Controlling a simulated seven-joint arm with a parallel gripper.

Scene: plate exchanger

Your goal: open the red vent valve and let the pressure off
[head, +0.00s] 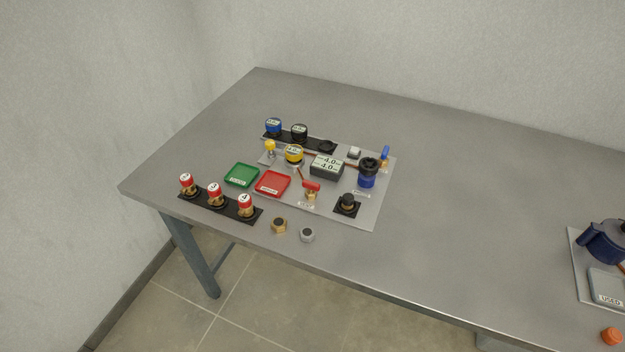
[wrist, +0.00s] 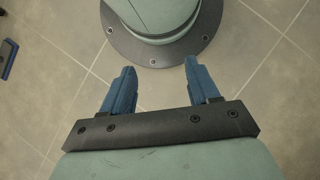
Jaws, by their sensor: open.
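The red vent valve (head: 311,187) stands on the grey panel (head: 343,213) on the table, in the head view. It has a red handle on top of a brass body, with a small white label at its foot. The handle's exact angle is too small to tell. My gripper (wrist: 160,85) shows only in the wrist view. Its two blue fingers are apart with nothing between them. It hangs over the tiled floor and my round base, away from the panel. The valve is not in the wrist view.
Close to the valve are a red tray (head: 272,183), a grey display box (head: 327,166), a black knob (head: 347,203) and a blue-and-black part (head: 368,172). Red-and-white gauges (head: 214,194) stand in a front rack. Two nuts (head: 279,225) lie in front. The table's middle right is clear.

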